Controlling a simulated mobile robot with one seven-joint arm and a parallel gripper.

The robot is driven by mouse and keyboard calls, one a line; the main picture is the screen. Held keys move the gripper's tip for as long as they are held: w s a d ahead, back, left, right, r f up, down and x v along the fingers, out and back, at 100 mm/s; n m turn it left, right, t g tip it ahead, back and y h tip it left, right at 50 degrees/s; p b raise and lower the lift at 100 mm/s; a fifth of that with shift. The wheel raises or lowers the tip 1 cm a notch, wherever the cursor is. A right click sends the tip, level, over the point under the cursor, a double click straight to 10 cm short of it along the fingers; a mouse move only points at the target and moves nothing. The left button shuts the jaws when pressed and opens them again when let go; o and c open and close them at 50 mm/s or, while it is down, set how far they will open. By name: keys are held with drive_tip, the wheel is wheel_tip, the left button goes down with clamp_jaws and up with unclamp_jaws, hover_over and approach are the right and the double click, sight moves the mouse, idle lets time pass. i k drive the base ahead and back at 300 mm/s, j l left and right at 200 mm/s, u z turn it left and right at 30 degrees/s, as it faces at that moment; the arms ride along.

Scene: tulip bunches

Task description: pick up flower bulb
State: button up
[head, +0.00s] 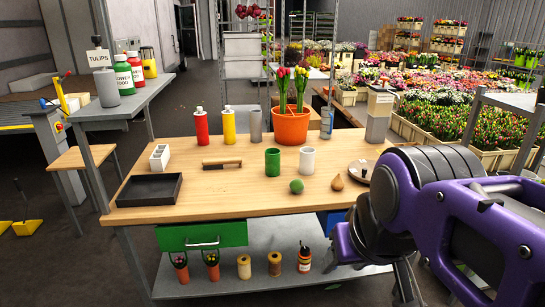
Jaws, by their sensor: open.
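The flower bulb (337,181) is a small tan-brown, pointed shape on the wooden workbench (225,186), near its front edge and right of centre. A round green ball (296,186) lies to its left. My gripper (374,272) hangs at the lower right, below the level of the bench top and in front of the bench. It is open, apart from the bulb, and partly hidden by my purple arm. I see nothing held in it.
Green (272,162) and white (307,160) cups stand behind the ball. An orange tulip pot (290,127), bottles and a black tray (150,190) stand on the bench. The front middle is clear.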

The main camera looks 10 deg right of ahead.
sight(337, 183)
drive_tip(key=l+z, duration=0.15)
drive_tip(key=z, duration=0.3)
drive_tip(key=i+l+u, duration=0.3)
drive_tip(key=i+l, duration=0.5)
